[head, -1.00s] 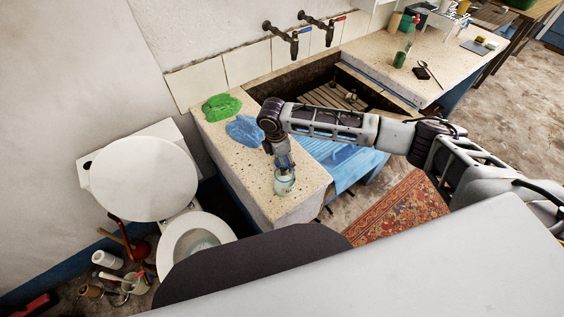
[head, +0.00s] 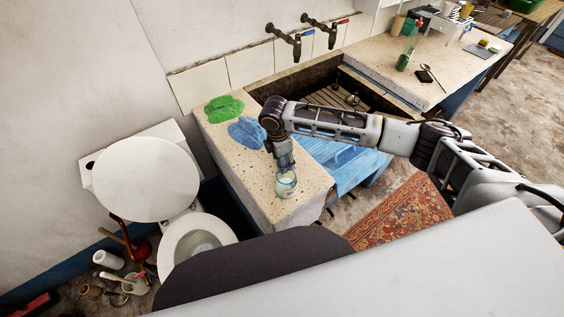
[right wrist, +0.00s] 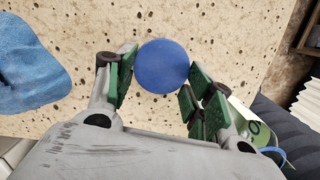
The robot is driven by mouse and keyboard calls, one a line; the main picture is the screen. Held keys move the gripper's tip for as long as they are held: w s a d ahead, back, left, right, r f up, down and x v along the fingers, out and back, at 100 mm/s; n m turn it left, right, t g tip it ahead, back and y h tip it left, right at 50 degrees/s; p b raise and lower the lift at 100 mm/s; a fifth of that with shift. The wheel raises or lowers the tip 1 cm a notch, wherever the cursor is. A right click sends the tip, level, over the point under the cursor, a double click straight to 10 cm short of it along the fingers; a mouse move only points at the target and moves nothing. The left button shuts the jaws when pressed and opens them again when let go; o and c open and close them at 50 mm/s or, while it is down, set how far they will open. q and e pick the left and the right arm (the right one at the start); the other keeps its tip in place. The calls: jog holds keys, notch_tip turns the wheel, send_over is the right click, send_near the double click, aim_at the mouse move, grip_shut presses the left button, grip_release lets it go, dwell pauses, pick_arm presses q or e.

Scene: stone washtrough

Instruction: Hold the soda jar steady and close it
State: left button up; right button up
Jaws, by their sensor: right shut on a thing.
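The glass soda jar (head: 286,186) stands upright on the speckled stone ledge (head: 262,190), near its front end. My right gripper (head: 284,163) is just above and behind it in the head view. In the right wrist view, a round blue lid (right wrist: 162,66) sits between the green pads of my right gripper (right wrist: 158,78), which is shut on it. A pale jar-like thing with green (right wrist: 248,122) shows behind the right finger there, partly covered; it is probably the jar. I cannot tell whether lid and jar touch. My left gripper is not in view.
Blue cloth (head: 247,132) and green cloth (head: 223,108) lie farther back on the ledge. A toilet (head: 196,240) stands to the left. A green bottle (head: 405,58) stands on the far counter.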

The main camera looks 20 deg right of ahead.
notch_tip(320, 180, up, 9)
dwell(0.5)
jog(key=shift+f, duration=0.1)
